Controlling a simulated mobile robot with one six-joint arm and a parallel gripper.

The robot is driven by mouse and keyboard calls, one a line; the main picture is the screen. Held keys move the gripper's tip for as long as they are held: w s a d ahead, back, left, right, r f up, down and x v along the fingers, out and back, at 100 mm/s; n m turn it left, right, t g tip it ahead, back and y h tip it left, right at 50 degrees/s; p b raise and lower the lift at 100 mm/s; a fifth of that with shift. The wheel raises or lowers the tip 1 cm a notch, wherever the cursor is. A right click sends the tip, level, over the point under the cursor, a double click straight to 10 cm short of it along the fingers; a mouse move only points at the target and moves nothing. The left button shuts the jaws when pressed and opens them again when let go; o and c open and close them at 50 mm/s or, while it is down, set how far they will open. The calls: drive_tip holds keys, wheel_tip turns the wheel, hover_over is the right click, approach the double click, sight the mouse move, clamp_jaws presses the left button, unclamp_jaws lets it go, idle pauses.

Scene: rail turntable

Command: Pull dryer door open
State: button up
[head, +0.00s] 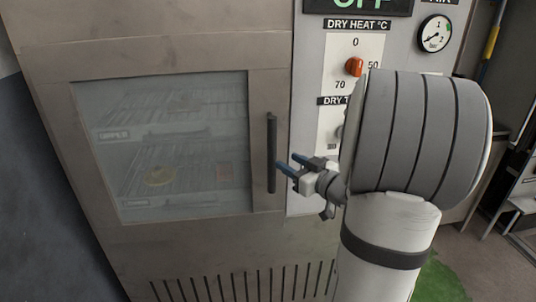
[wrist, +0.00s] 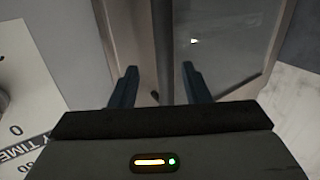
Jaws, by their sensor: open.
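The dryer door (head: 75,150) is a grey metal panel with a large glass window (head: 175,145). It appears closed in the head view. A dark vertical bar handle (head: 271,152) is on its right side. My gripper (head: 286,163) is just right of the handle, with its blue fingers pointing at it. In the wrist view my gripper (wrist: 157,82) is open, and the dark handle (wrist: 164,45) runs upright between the two fingers. I cannot tell whether either finger touches it. The handle's lower end is near the gripper body in the wrist view.
The control panel with an orange dry heat knob (head: 354,67) and a pressure gauge (head: 434,34) is right of the door. A vent grille (head: 235,285) is below the door. Racks show dimly behind the glass. A green patch (head: 437,282) lies on the floor at right.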

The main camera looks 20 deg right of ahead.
sight(275, 155)
drive_tip(key=shift+y, duration=0.3)
drive_tip(key=x, duration=0.7)
drive_tip(key=shift+w+a, duration=0.1)
drive_tip(key=shift+a, duration=0.15)
clamp_jaws()
